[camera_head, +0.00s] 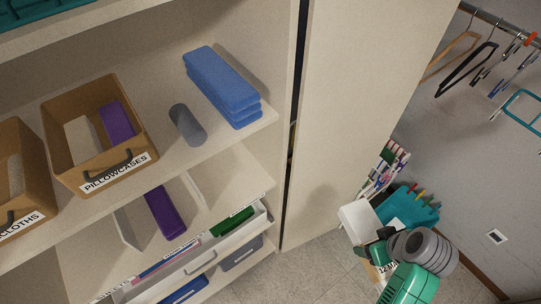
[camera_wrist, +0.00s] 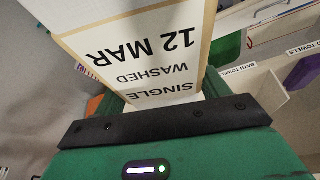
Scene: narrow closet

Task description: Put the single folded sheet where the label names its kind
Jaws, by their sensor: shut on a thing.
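My gripper (camera_head: 386,247) is at the lower right of the head view, in front of the closet and right of the shelves. It is shut on a white folded sheet (camera_wrist: 135,58), whose cream, yellow-edged label reads upside down "SINGLE WASHED 12 MAR" in the wrist view. "12 MAR" also shows in the head view. A brown bin (camera_head: 70,166) labelled "PILLOWCASES" stands on the middle shelf and holds white and purple items. Another bin (camera_head: 38,190) at the left edge shows "CLOTHS". In the wrist view, shelf-edge labels (camera_wrist: 238,69) read "BATH TOWEL" and, partly cut, "D TOWELS".
A blue folded stack (camera_head: 222,86) and a grey roll (camera_head: 187,124) lie on the middle shelf. A purple item (camera_head: 165,214) lies between dividers below. A drawer (camera_head: 200,262) is pulled out. A teal container (camera_head: 408,206) and hangers (camera_head: 466,70) are at right.

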